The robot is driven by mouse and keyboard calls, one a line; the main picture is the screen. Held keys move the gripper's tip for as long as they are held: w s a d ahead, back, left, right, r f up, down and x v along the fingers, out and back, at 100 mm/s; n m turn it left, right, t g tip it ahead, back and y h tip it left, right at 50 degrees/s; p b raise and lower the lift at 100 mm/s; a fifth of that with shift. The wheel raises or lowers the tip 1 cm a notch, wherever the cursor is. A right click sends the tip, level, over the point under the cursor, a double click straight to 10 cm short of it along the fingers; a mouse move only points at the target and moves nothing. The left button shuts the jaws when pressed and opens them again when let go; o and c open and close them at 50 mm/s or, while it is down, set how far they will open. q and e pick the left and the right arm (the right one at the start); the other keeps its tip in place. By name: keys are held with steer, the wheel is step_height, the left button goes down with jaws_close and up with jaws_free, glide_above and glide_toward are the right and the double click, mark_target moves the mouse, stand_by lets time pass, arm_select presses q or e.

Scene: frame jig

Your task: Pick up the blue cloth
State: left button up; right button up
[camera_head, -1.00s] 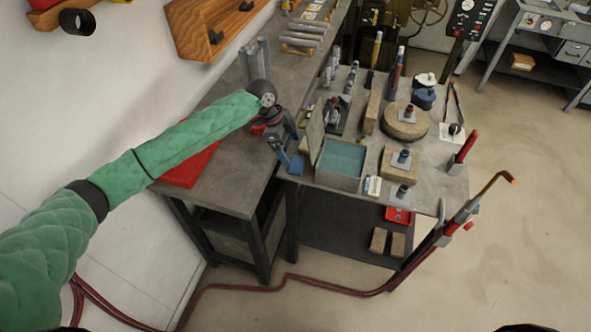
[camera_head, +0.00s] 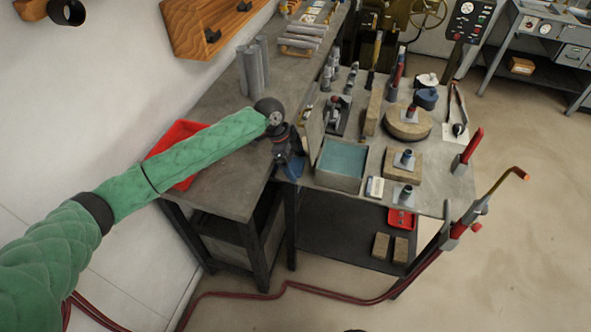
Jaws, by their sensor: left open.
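The blue cloth (camera_head: 293,168) shows as a small blue patch at the table edge, beside the teal-lined box. My left gripper (camera_head: 286,163) comes in from the left on the green-sleeved arm and points down over the cloth. It is open. The gripper hides much of the cloth, and I cannot tell whether its fingers touch it. My right gripper is not in view.
The open box with the teal inside (camera_head: 342,158) stands just right of the gripper. A red tray (camera_head: 165,152) lies under my left arm. Upright grey cylinders (camera_head: 252,70) stand behind the gripper. A torch (camera_head: 470,215) rises at the right table edge.

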arm_select(q)
steer(key=shift+f, duration=0.2)
steer(key=c, duration=1.1)
steer(key=shift+o, duration=0.2)
steer(key=shift+r, duration=0.1)
